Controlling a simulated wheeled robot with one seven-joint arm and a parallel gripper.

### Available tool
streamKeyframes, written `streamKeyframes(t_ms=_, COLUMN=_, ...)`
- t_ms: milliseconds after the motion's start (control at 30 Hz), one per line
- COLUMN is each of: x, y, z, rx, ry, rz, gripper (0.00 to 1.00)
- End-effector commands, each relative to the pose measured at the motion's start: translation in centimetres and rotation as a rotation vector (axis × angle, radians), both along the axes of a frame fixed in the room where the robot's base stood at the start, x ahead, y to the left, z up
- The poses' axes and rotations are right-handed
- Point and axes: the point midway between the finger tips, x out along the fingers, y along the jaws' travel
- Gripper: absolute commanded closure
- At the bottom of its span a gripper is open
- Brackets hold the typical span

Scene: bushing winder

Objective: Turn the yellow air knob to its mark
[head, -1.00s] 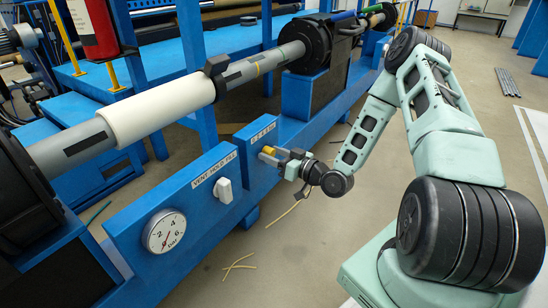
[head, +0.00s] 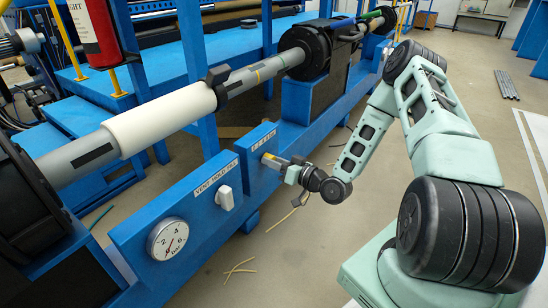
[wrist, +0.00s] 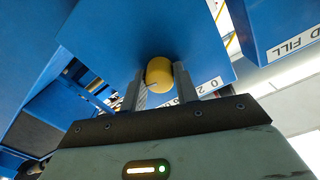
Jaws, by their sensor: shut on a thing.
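The yellow air knob (wrist: 159,71) sits on a blue panel and shows between my two fingers in the wrist view. My gripper (head: 273,160) is shut on it, one finger on each side. A thin dark line shows on the knob's lower edge. A white scale label (wrist: 207,87) with digits lies behind the fingers and is partly hidden by them. In the head view my gripper covers most of the knob, and the label (head: 264,140) above it is too small to read. I cannot tell which mark the knob points to.
Left of the knob are a white handle (head: 225,197) under a "VENT HOLD FILL" label (head: 214,177) and a round gauge (head: 168,239). A long shaft with a white roll (head: 160,117) runs behind the blue beam. The floor in front is mostly clear, with a few thin scraps.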

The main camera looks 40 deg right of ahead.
Motion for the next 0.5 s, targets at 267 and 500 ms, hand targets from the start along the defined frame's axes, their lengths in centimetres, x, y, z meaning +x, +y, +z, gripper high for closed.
streamKeyframes(t_ms=267, x=-0.12, y=-0.03, z=0.40, rx=0.243, ry=0.093, rz=-0.001, gripper=0.93)
streamKeyframes(t_ms=500, x=-0.12, y=-0.02, z=0.30, rx=0.457, ry=0.170, rz=-0.001, gripper=0.93)
